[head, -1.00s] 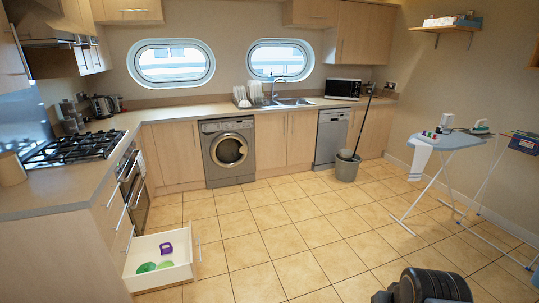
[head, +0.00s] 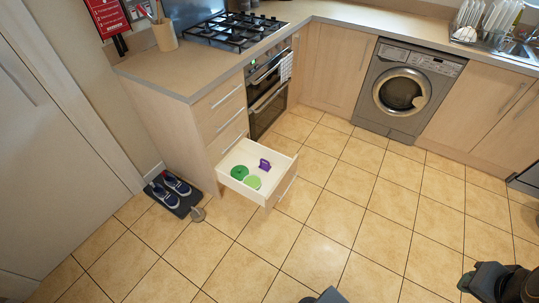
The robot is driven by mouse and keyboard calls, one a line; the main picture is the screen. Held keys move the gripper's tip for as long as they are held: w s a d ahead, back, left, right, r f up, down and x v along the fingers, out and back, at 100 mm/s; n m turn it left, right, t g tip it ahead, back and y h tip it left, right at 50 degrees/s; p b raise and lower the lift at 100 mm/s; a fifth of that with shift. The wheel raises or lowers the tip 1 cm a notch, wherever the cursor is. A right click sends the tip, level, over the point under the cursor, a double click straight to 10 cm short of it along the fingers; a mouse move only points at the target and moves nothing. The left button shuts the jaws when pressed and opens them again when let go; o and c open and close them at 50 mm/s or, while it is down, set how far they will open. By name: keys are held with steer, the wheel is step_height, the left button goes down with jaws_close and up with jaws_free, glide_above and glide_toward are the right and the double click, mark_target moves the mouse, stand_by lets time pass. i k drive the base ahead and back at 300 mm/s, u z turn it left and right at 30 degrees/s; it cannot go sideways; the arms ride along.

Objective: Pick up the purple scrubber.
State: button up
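The purple scrubber (head: 264,165) lies in an open white drawer (head: 283,163) low in the wooden cabinet. It is near the drawer's back right, beside two green round items, a darker one (head: 239,172) and a lighter one (head: 252,182). Dark parts of my own arm or body show at the bottom edge and the lower right corner. I cannot make out my gripper's fingers in this view.
Shoes on a dark mat (head: 175,190) and a small grey object (head: 198,214) are on the floor left of the drawer. A gas hob (head: 233,30) and a washing machine (head: 408,88) stand behind. The tiled floor (head: 330,220) in front is clear.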

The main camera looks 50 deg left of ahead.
mark_target(263, 166)
steer(key=u, duration=0.5)
steer(key=i, duration=1.6)
steer(key=u, duration=1.9)
steer(key=i, duration=0.95)
steer(key=u, duration=0.8)
